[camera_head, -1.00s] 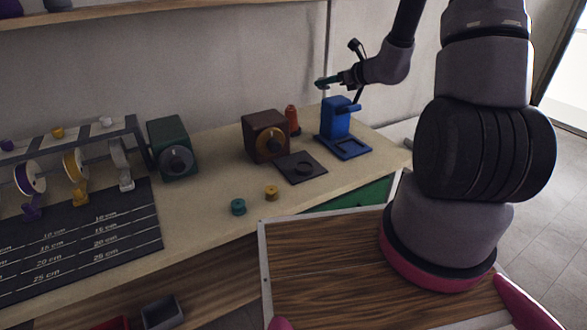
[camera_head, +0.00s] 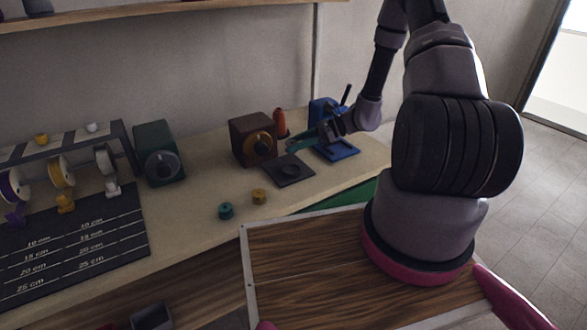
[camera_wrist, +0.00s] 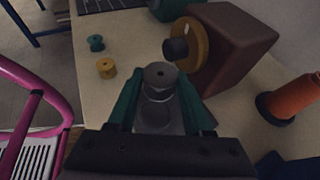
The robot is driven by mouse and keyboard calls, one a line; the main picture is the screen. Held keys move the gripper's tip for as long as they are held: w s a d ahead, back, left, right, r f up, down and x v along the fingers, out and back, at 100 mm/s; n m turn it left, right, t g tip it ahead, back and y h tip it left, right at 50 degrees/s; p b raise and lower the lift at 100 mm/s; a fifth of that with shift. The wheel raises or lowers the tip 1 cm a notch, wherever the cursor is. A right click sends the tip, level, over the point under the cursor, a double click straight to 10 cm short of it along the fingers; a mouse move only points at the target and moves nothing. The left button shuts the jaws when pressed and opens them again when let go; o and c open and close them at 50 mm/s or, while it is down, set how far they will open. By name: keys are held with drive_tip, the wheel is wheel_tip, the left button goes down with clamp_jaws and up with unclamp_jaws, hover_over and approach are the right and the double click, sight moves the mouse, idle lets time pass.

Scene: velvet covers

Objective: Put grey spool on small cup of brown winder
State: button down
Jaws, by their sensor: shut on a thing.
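The brown winder (camera_head: 252,138) stands on the bench with a yellow-brown disc on its front. A dark plate (camera_head: 283,178) with a small round cup (camera_head: 289,171) lies in front of it. My gripper (camera_head: 294,147) is just above the far side of this plate, beside the winder. In the wrist view its green fingers (camera_wrist: 160,92) are shut on the grey spool (camera_wrist: 158,76), which looks upright. The winder (camera_wrist: 232,45) is close to the spool's upper right there. The gap between spool and plate cannot be judged.
A blue winder (camera_head: 325,112) stands behind my gripper, and an orange spool (camera_head: 280,122) beside the brown winder. A teal spool (camera_head: 225,211) and a yellow spool (camera_head: 259,197) lie nearer the front edge. A green winder (camera_head: 158,150) is to the left.

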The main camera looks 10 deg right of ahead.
wheel_tip(320, 180, down, 8)
drive_tip(key=shift+f, duration=0.1)
idle(0.4)
